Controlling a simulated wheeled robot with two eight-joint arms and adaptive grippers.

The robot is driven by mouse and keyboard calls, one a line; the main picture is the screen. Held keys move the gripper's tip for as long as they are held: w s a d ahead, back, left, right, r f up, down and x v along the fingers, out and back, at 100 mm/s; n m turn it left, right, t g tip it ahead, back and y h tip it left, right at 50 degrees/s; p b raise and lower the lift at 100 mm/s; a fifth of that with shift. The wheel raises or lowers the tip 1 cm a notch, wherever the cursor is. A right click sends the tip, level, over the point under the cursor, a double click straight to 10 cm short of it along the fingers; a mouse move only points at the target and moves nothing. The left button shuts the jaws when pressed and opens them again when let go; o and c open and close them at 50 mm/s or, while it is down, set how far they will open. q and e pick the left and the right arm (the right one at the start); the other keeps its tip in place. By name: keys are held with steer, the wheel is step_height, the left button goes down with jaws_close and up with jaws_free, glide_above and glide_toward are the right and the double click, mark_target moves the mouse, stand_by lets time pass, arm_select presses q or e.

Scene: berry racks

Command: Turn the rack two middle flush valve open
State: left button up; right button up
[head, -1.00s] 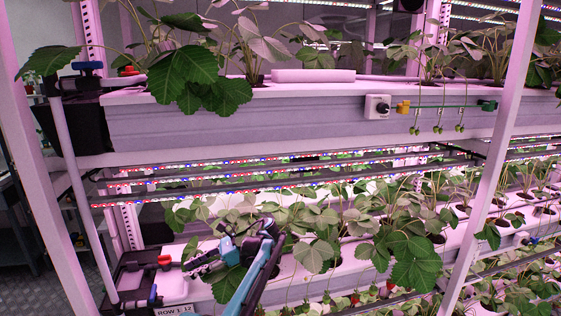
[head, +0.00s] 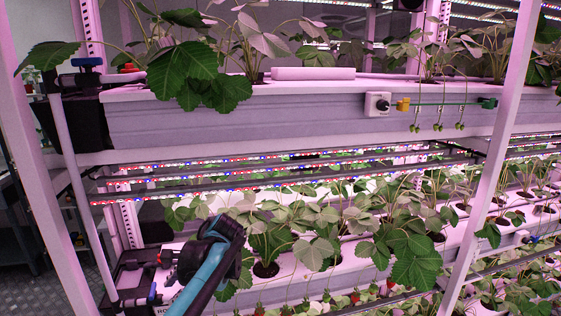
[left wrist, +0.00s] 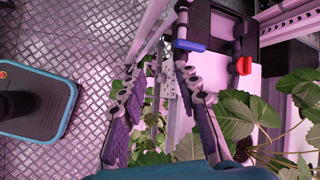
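On the middle rack's left end, a red valve handle (head: 165,258) and a blue valve handle (head: 153,292) sit on dark pipe fittings. Which one is the flush valve cannot be told. In the left wrist view the blue handle (left wrist: 189,45) lies just beyond the right finger, and the red handle (left wrist: 244,65) is further right. My left gripper (left wrist: 162,110) is open and empty, its fingers wide apart. In the head view it (head: 195,262) is close to the right of the handles, its fingers mostly hidden behind my arm. My right gripper is not in view.
Strawberry plants (head: 268,240) grow along the middle gutter, right of my arm. The upper gutter (head: 240,125) carries its own blue handle (head: 87,65) and red handle (head: 130,69). A slanted white post (head: 70,200) stands at the left. LED bars (head: 270,178) run above the plants.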

arm_select(q)
steer(key=s+d+f+n+t+h, duration=0.2)
steer(key=s+d+f+n, duration=0.1)
steer(key=s, duration=0.3)
steer(key=s+d+f+n+t+h, duration=0.2)
steer(key=s+d+f+n+h, duration=0.1)
steer(key=s, duration=0.4)
steer(key=s+d+f+n+t+h, duration=0.2)
steer(key=s+d+f+n, duration=0.1)
steer(key=s, duration=0.4)
steer(key=shift+s+f+n+h+b, duration=0.3)
steer(key=shift+f+n+b, duration=0.25)
steer(key=shift+n, duration=0.25)
